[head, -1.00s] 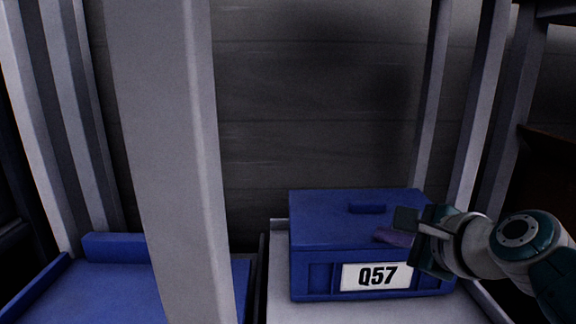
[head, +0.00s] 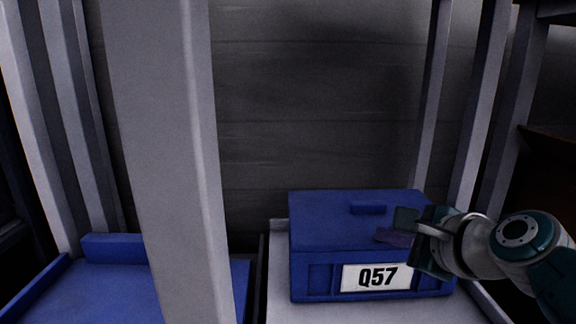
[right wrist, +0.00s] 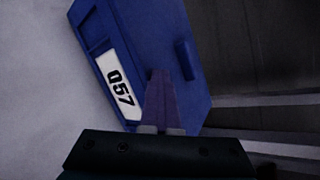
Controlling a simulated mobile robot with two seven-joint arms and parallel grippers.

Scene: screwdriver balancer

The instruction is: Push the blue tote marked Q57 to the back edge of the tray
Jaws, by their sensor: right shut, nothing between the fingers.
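The blue tote marked Q57 (head: 325,230) stands upright on the pale grey tray (head: 277,285) at the lower right of the head view. Its white Q57 label (head: 376,277) faces me. My right gripper (head: 396,237) is shut and empty, with its fingertips at the top front of the tote, near the right end. The right wrist view shows the shut fingers (right wrist: 160,95) over the tote (right wrist: 150,40), close to its label side. I cannot tell whether they touch it. My left gripper is out of view.
A blue tray (head: 90,290) lies to the left, partly behind a thick grey upright post (head: 170,160). More grey posts (head: 478,110) stand at the right. A dark grey panelled wall (head: 310,100) rises behind the tote.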

